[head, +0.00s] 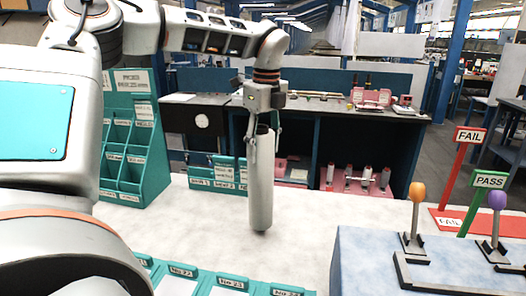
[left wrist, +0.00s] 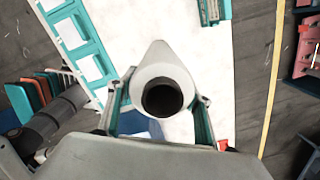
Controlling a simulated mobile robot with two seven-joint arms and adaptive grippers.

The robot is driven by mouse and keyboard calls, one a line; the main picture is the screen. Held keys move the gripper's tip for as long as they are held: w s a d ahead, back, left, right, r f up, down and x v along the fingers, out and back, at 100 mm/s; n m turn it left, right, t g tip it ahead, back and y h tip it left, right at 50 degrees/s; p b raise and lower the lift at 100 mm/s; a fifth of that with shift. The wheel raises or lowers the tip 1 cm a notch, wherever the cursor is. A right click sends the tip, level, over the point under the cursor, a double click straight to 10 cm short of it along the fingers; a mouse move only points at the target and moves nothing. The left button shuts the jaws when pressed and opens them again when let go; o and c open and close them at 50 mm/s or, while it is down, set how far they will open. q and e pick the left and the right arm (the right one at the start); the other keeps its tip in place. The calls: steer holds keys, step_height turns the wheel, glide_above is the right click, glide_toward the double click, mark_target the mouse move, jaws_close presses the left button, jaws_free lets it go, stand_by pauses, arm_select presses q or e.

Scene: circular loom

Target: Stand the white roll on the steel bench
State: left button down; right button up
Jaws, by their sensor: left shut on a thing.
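The white roll (head: 261,195) hangs upright in my left gripper (head: 264,138) in the head view. The fingers are shut on its upper end, one on each side. The left wrist view shows the roll (left wrist: 165,62) end-on, with a dark hollow core, between the fingers of my left gripper (left wrist: 160,115). The roll's lower end is over the pale bench top (head: 195,222); I cannot tell whether it touches. Whether this top is the steel bench is not clear from its look. My right gripper is not in view.
A teal rack (head: 135,150) stands at the left. Labelled teal trays (head: 230,283) lie at the front. A blue-grey block (head: 365,255) with levers is front right, near red FAIL (head: 470,136) and green PASS (head: 489,181) signs. Bare top surrounds the roll.

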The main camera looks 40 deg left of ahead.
arm_select(q)
steer(key=shift+f, duration=0.6)
steer(key=c, duration=1)
jaws_free()
steer(key=shift+o, duration=0.2)
steer(key=shift+r, duration=0.1)
step_height(320, 180, up, 12)
steer(key=shift+d+p, duration=0.35)
steer(key=shift+p, duration=0.1)
